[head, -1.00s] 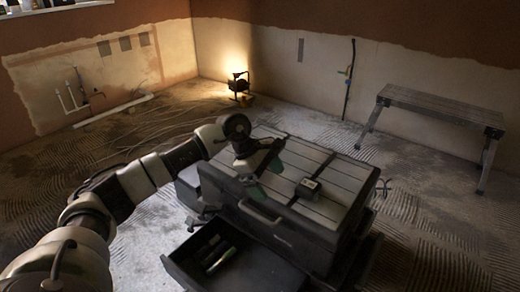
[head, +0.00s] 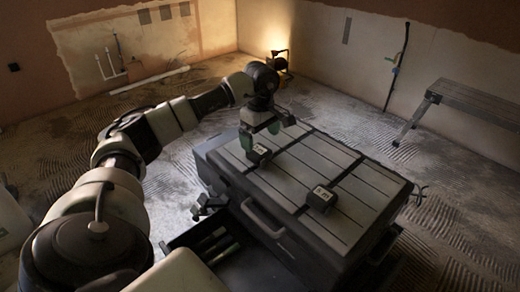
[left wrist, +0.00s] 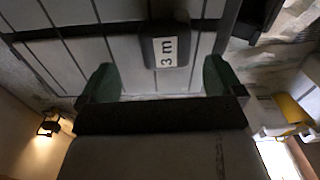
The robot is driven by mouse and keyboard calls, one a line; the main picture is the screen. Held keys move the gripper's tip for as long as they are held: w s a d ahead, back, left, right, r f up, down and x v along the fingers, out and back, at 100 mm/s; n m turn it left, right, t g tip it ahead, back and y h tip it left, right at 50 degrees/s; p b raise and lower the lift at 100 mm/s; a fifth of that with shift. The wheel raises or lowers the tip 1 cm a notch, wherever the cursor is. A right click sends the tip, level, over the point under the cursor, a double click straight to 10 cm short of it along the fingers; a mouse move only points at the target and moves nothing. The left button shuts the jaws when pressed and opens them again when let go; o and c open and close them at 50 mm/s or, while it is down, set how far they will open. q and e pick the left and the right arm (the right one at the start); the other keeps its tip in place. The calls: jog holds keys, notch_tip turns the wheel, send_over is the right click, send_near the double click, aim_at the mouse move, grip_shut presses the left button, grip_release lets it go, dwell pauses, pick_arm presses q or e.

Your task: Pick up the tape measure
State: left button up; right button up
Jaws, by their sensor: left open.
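A lit work lamp (head: 279,61) stands by the back wall. A grey bench (head: 475,103) stands at the right. Most of the slatted top is clear.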

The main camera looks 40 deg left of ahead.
aim_at(259, 149)
pick_arm(q)
jog(key=f, duration=0.4)
jog(key=shift+s+f+b, duration=0.1)
jog(key=shift+s+b, duration=0.3)
jog(key=shift+f, duration=0.6)
jog(key=shift+w, duration=0.1)
jog(key=c, duration=1.1)
pick_arm(e)
notch_tip(259, 149, up, 4)
jog(key=shift+d+f, duration=0.1)
jog(key=shift+f, duration=0.1)
